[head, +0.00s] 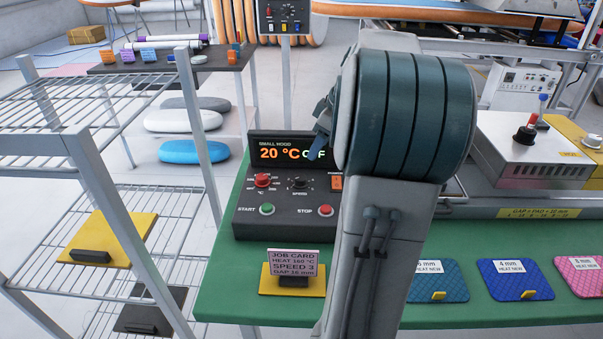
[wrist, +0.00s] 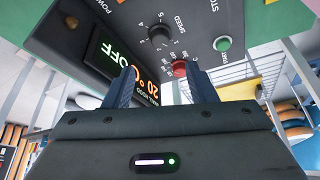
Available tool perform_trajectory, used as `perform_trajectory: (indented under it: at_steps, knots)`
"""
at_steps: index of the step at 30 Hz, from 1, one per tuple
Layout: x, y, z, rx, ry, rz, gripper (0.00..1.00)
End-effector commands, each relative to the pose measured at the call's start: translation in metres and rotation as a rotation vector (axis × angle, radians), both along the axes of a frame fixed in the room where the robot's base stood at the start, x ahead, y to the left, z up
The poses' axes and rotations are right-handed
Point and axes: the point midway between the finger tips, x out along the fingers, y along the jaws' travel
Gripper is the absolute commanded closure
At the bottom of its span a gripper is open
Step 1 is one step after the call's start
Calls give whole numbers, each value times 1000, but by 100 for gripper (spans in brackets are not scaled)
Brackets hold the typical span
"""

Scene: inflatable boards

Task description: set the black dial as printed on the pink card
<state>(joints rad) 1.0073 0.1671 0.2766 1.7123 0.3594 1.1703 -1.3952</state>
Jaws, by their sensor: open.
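The pink card (head: 292,261) reads HEAT 160 °C, SPEED 3, GAP 16 mm. My gripper (wrist: 162,80) is open and empty, its two blue fingers apart. In the head view a finger (head: 318,140) shows before the display; my arm hides the rest.
The display (head: 285,152) reads 20 °C OFF. A green START button (head: 267,209) and red STOP button (head: 325,210) lie below the dials. The card stands on a yellow base on the green table (head: 225,295). Coloured pads (head: 515,279) lie to the right. A wire rack (head: 95,210) stands left.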

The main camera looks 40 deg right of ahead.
Motion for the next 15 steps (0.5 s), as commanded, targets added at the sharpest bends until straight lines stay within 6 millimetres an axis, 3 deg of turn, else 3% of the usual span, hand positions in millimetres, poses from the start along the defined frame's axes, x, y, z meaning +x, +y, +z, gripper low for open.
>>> perform_trajectory:
  at_steps: [9, 15]
  knots:
    - [22, 14, -65, 3, 4, 1, 49]
    - [32, 20, -92, 2, 3, 0, 49]
